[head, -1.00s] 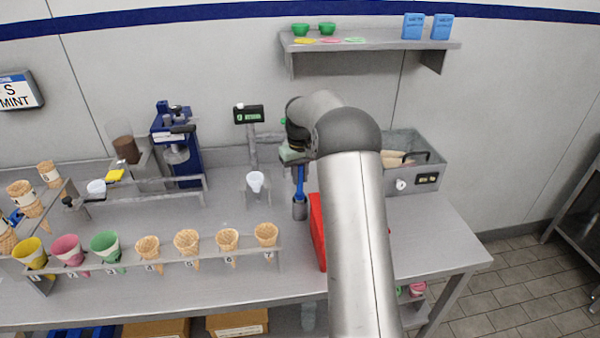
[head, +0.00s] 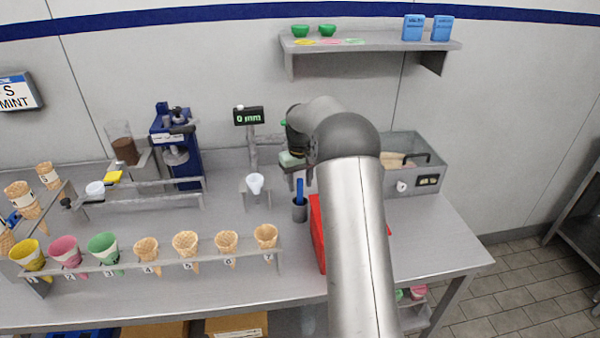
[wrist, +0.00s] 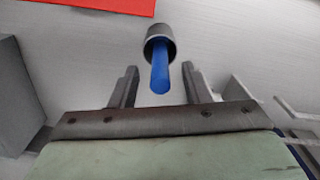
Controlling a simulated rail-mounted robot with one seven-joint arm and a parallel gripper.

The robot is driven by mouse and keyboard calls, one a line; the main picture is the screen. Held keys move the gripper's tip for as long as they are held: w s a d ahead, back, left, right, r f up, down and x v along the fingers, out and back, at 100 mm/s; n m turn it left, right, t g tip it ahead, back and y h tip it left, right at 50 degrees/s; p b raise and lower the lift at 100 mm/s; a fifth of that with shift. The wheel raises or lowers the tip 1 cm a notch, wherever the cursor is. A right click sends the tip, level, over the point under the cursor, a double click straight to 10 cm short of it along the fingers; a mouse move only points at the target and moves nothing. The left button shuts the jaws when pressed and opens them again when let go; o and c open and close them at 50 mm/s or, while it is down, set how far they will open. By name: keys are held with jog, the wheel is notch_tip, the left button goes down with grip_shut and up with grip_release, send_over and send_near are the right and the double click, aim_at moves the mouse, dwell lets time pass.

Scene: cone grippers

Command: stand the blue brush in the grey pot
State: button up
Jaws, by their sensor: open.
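The blue brush (head: 300,190) stands in the grey pot (head: 300,212), its handle sticking up above the rim. In the wrist view the brush handle (wrist: 161,72) points toward the camera out of the pot (wrist: 160,36). My gripper (wrist: 158,74) is open, with one finger on each side of the handle and a gap on both sides. In the head view my gripper (head: 299,180) is above the pot, partly hidden by my arm. The lower end of the brush is hidden inside the pot.
A red object (head: 317,232) stands just right of the pot, partly behind my arm. A rack of cones (head: 226,242) runs along the front left. A white cup in a holder (head: 254,184) is left of the pot. A grey bin (head: 412,177) is at the right.

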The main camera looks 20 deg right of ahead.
notch_tip(320, 180, up, 17)
jog(key=shift+r+b, duration=0.2)
jog(key=shift+b, duration=0.25)
dwell(0.7)
jog(key=s+a+r, duration=0.1)
jog(key=s+a, duration=0.7)
jog(key=s+a+f, duration=0.3)
jog(key=s+f, duration=0.1)
jog(key=s, duration=0.6)
jog(key=s+a+f, duration=0.4)
jog(key=s, duration=0.6)
jog(key=s+a+f, duration=0.3)
jog(key=s+f, duration=0.1)
jog(key=s, duration=0.6)
jog(key=shift+a+f+t, duration=0.3)
jog(key=shift+f+t, duration=0.05)
jog(key=shift+t, duration=0.05)
